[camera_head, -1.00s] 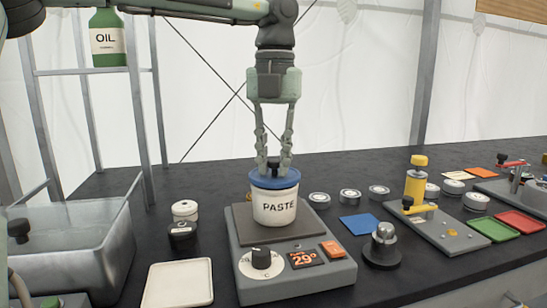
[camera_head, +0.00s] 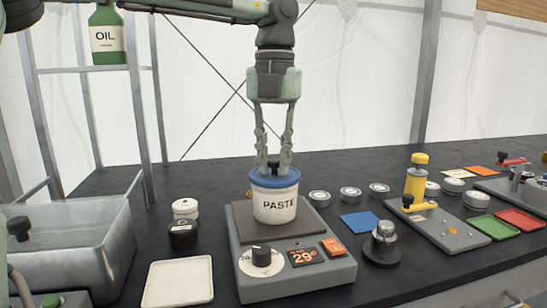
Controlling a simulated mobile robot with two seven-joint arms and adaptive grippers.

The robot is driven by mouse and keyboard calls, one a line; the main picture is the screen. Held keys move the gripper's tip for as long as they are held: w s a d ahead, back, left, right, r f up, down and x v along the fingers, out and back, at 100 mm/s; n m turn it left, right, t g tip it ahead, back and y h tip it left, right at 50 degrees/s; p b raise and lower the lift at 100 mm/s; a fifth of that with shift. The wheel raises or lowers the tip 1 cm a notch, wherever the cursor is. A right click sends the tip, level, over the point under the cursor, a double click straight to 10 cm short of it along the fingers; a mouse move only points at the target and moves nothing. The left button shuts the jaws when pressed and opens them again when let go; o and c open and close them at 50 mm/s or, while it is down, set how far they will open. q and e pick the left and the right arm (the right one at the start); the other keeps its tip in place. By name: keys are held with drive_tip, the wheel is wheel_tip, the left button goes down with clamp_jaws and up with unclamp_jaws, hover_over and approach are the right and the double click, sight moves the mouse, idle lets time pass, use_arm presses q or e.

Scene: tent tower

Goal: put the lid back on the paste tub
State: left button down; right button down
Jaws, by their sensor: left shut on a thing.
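The white paste tub (camera_head: 274,206) stands upright on the dark top plate of a grey hot plate (camera_head: 244,222). The blue lid (camera_head: 259,181) with a dark knob sits level on the tub's rim; I cannot tell whether it is fully seated. My left gripper (camera_head: 274,168) points straight down above the tub, shut on the lid's knob. My right gripper is not in view.
A metal basin (camera_head: 75,245) is at the left and a white tray (camera_head: 178,282) at the front. A round steel weight (camera_head: 382,245) on a dark base and a blue square (camera_head: 361,222) lie right of the hot plate. A green oil bottle (camera_head: 108,40) stands on a rack.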

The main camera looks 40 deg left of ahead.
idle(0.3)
use_arm(q)
drive_tip(key=c, duration=1.3)
unclamp_jaws()
drive_tip(key=shift+o, duration=0.4)
drive_tip(key=o, duration=0.4)
drive_tip(key=shift+r+p, duration=0.55)
drive_tip(key=shift+r, duration=2.95)
